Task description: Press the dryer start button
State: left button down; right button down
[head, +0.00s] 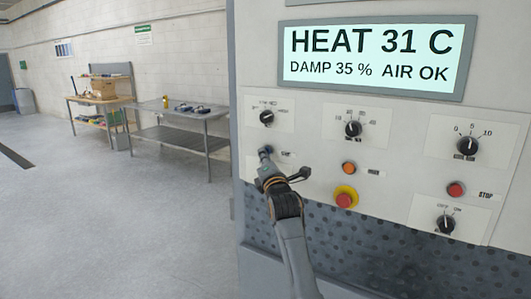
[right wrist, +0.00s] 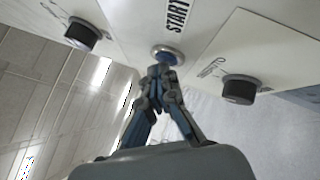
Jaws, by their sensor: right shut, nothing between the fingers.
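The start button (right wrist: 169,53) is a round blue button in a silver ring, beside a label reading START in the right wrist view. It sits on the dryer's pale control panel (head: 310,190). My right gripper (head: 266,157) is shut and empty, its fingertips pointing at the button at the panel's lower left. In the right wrist view the closed fingertips (right wrist: 160,73) cover the edge of the button; I cannot tell whether they touch it. In the head view the gripper largely hides the button. My left gripper is not in view.
Nearby are a black knob (head: 267,117), another knob (head: 353,129), an orange button (head: 348,168), a red emergency button (head: 345,198) and a red stop button (head: 456,189). The display (head: 378,57) reads HEAT 31 C.

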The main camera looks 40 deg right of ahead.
jog(key=shift+s+a, duration=0.1)
jog(key=shift+a, duration=0.05)
jog(key=shift+s+a+p, duration=0.3)
jog(key=shift+a+p, duration=0.05)
jog(key=shift+a, duration=0.3)
jog(key=a, duration=0.1)
jog(key=s+a, duration=0.1)
jog(key=a, duration=0.1)
jog(key=s+a+p, duration=0.1)
jog(key=shift+a, duration=0.3)
dwell(0.7)
